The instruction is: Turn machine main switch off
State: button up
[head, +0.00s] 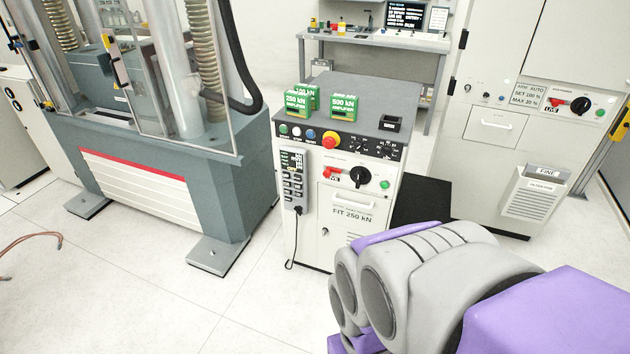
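A white control cabinet (336,222) with a grey top stands in the middle of the head view. Its front has a black rotary knob (359,177) with a red lever-like part (332,173) and LIVE lettering to its left and a green button to its right. A second black knob (580,104) sits on the large cabinet at the right, with a red part and LIVE lettering beside it. No label here shows which is the main switch. My folded purple and grey arm fills the lower right; no gripper fingers show.
The grey testing machine (160,160) stands at the left, its feet reaching onto the floor. Green amplifier boxes (343,116) stand on the control cabinet. A red emergency button (330,139) and a hanging handset (293,180) are above and left of its knob.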

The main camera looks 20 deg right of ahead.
aim_at(360, 177)
jog(key=i+j+u, duration=0.1)
jog(key=i+u, duration=0.55)
jog(key=u, duration=0.15)
jog(key=i+u, duration=0.35)
jog(key=i+l+u, duration=0.25)
jog(key=u, duration=0.15)
jog(key=i+j+z, duration=0.1)
jog(key=i, duration=0.25)
jog(key=i+j+z, duration=0.3)
jog(key=z, duration=2.95)
